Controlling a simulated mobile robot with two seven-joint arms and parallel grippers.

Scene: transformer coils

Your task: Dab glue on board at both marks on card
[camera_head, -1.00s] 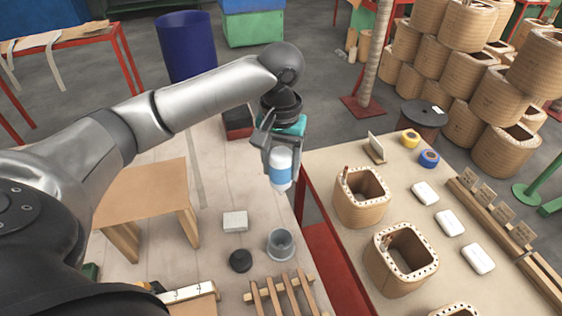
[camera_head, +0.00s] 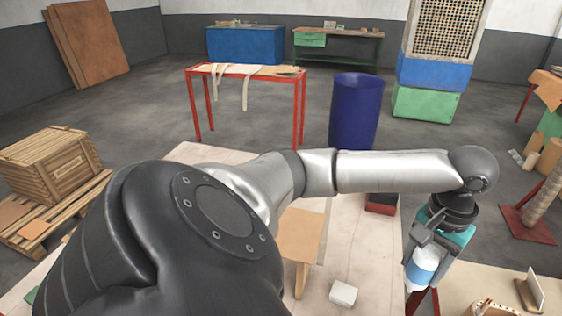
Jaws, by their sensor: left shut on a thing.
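My left gripper (camera_head: 430,243) is shut on a white bottle with a blue band (camera_head: 421,268). It holds the bottle, slightly tilted, near the gap between the two tables. A small upright card in a wooden holder (camera_head: 532,291) stands on the right-hand table at the lower right; no marks on it can be made out. I cannot tell which thing is the board. A small tan wooden stand (camera_head: 301,236) with a flat top is partly hidden behind my left arm. My right gripper is not in view.
A white block (camera_head: 343,293) lies on the pale left table (camera_head: 345,235). A dark box with red (camera_head: 381,204) sits farther back. The rim of a wound coil (camera_head: 492,307) shows at the bottom right. A blue barrel (camera_head: 356,112) and a red-framed table (camera_head: 248,70) stand behind.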

